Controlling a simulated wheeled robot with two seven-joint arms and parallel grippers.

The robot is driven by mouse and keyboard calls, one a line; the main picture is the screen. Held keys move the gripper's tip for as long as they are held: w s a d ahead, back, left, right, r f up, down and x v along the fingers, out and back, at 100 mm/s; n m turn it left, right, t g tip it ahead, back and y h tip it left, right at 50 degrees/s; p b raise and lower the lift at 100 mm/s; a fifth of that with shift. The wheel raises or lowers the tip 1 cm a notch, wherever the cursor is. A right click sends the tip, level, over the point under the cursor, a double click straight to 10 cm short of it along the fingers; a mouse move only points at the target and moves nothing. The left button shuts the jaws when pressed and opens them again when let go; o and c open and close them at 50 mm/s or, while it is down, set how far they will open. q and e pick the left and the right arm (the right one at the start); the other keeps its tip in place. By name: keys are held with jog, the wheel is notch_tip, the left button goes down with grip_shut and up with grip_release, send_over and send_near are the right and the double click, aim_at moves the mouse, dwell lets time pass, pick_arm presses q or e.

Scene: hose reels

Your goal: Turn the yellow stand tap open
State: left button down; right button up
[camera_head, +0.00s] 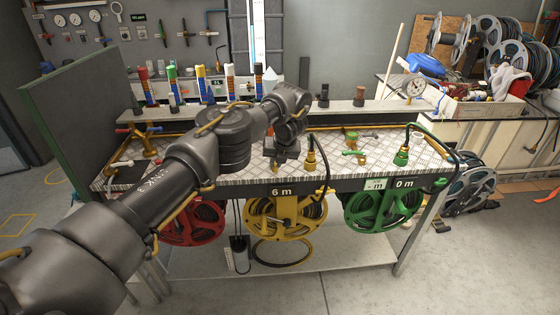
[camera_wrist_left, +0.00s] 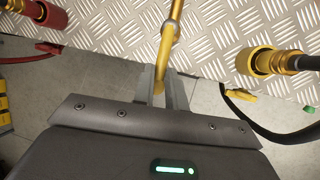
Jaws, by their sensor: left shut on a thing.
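My left gripper (camera_head: 276,160) is at the middle of the bench, above the yellow reel. In the left wrist view its fingers (camera_wrist_left: 163,88) are shut on a yellow bar (camera_wrist_left: 168,42), part of the yellow stand tap. I cannot tell whether this bar is the handle or the spout. In the head view my gripper and wrist hide most of the tap. The yellow hose reel (camera_head: 284,214) hangs below, under the "6 m" label. A yellow hose coupling (camera_head: 310,158) stands just right of the gripper; it also shows in the wrist view (camera_wrist_left: 262,62). My right gripper is not in view.
A green tap (camera_head: 352,146) and green coupling (camera_head: 401,157) stand to the right. A brass tap with red and blue handles (camera_head: 146,143) stands to the left. The tread-plate top (camera_head: 232,176) ends at the label strip. A green side panel (camera_head: 80,118) borders the left.

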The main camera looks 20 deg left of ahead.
pick_arm(q)
jog(key=shift+s+d+f, duration=0.2)
jog(key=shift+s+f, duration=0.1)
jog(key=shift+f, duration=0.1)
jog(key=c, duration=1.6)
grip_release()
jog(key=shift+o, duration=0.8)
jog(key=shift+r, duration=0.25)
